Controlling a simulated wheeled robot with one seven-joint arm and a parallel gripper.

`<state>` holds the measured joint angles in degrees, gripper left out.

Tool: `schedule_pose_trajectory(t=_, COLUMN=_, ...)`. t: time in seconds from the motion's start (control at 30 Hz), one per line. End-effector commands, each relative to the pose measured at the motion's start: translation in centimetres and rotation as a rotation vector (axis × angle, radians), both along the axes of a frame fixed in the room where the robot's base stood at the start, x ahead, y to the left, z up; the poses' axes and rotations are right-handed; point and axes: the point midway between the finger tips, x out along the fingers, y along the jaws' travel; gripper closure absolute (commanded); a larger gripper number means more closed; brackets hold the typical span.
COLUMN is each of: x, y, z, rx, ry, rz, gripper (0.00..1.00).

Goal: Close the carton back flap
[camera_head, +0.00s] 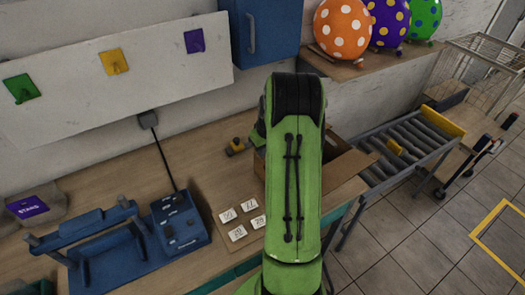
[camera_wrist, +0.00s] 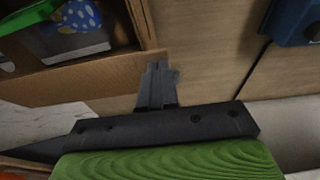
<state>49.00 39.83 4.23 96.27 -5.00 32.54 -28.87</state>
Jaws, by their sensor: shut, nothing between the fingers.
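The brown carton (camera_head: 346,165) stands on the workbench in the head view, largely hidden behind my green arm. A raised flap and part of an open side show to the right of the arm. In the wrist view, the carton (camera_wrist: 85,88) fills the upper left and its top is at least partly open. A blue dotted item (camera_wrist: 78,15) and something green lie inside. My gripper (camera_wrist: 160,70) is shut and empty, with its fingertips beside the carton's edge. I cannot tell whether they touch it. The gripper is hidden in the head view. Which flap is the back one is unclear.
Several numbered white cards (camera_head: 238,233) lie left of my arm, near a blue control box (camera_head: 180,222) and blue stand. A roller conveyor (camera_head: 408,145) is to the right. A blue cabinet (camera_head: 262,32) and a balloon shelf (camera_head: 375,62) are behind.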

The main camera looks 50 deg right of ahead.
Motion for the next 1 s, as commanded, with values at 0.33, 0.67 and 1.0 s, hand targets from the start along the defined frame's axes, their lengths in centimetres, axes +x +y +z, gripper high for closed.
schedule_pose_trajectory(t=0.33, x=-0.7, y=0.2, z=-2.6, rx=-0.022, ry=-0.087, rz=-0.001, gripper=1.0)
schedule_pose_trajectory(t=0.67, x=-0.7, y=0.3, z=-2.4, rx=-0.019, ry=-0.086, rz=0.001, gripper=1.0)
schedule_pose_trajectory(t=1.0, x=-0.7, y=0.3, z=-1.0, rx=-0.019, ry=-0.086, rz=0.001, gripper=1.0)
